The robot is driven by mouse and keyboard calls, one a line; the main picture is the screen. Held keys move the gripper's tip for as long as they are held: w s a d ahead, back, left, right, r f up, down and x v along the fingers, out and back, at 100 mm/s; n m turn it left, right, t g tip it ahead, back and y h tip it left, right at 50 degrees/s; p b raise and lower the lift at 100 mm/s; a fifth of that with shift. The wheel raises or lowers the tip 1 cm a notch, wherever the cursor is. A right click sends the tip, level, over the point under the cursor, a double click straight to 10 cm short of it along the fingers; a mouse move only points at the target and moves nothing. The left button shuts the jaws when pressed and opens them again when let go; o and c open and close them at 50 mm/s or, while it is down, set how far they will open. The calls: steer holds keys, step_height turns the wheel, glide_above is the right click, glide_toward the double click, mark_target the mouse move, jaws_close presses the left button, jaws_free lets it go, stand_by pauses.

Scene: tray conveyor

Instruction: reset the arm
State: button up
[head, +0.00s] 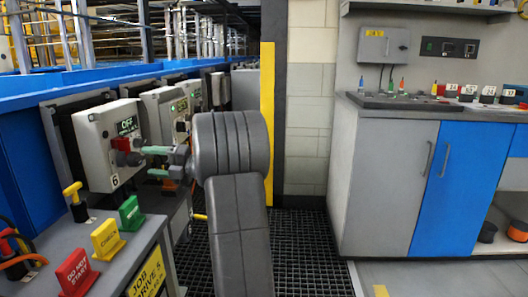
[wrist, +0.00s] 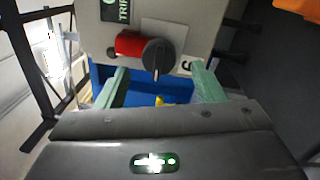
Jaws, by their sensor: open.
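My gripper (head: 155,162) is in front of a grey control box marked 6 (head: 97,160) on the left in the head view. Its green fingers are apart, with nothing seen between them. In the wrist view my gripper (wrist: 159,70) is open, its fingers below and to either side of a black rotary knob (wrist: 157,54) and a red part (wrist: 130,43) on the box face. I cannot tell whether a fingertip touches the box.
More control boxes (head: 162,110) line the blue conveyor side (head: 25,150). A grey ledge (head: 100,262) holds red, yellow and green tags and a yellow-handled part (head: 75,196). A workbench with a blue door (head: 440,190) stands right. Dark grated floor (head: 310,240) is clear between.

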mark_target(142, 160)
steer(key=a, duration=0.4)
steer(key=shift+w+a+r+p, duration=0.1)
steer(key=shift+w+r+p, duration=0.1)
steer(key=shift+r+p, duration=0.15)
steer(key=m+p, duration=0.5)
steer(key=p, duration=0.1)
steer(key=shift+r+t, duration=0.1)
steer(key=shift+t, duration=0.2)
steer(key=m+p, duration=0.5)
steer(key=p, duration=0.3)
steer(key=shift+s+t, duration=0.1)
steer(key=shift+t, duration=0.2)
steer(key=m+p, duration=0.6)
steer(key=p, duration=0.5)
steer(key=shift+h+p, duration=0.3)
steer(key=shift+h, duration=0.1)
steer(key=m+p, duration=0.1)
steer(key=p, duration=0.2)
steer(key=shift+m, duration=0.4)
steer(key=shift+f+m+p, duration=0.2)
steer(key=shift+m+p, duration=0.3)
steer(key=shift+p, duration=0.4)
steer(key=shift+r, duration=0.1)
